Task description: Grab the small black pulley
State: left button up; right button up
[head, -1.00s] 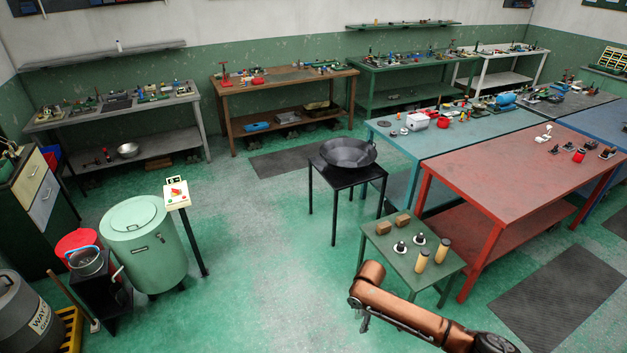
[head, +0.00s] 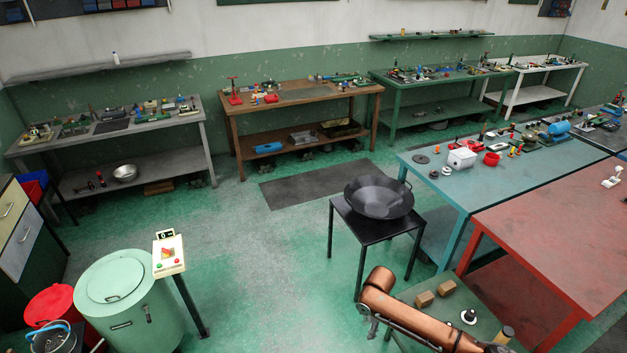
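I cannot pick out the small black pulley with certainty. A flat dark disc (head: 421,159) lies on the teal table (head: 450,190), with small pale rings (head: 440,172) beside it. A small black-and-white round part (head: 468,316) stands on the low green table (head: 490,300), partly behind my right arm. My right arm's copper link comes in from the bottom right. A small dark part of my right gripper (head: 373,326) shows below its end, in front of the low green table; its finger opening cannot be made out. My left gripper is out of view.
A dark pan (head: 379,196) sits on a black stand (head: 375,232) ahead. A red table (head: 560,245) is at right. A green drum (head: 120,300) and a control post (head: 169,255) stand at left. The floor between drum and stand is clear.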

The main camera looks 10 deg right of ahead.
aim_at(434, 175)
jog(key=i, duration=6.95)
jog(key=z, duration=3.1)
jog(key=i, duration=1.6)
jog(key=z, duration=1.7)
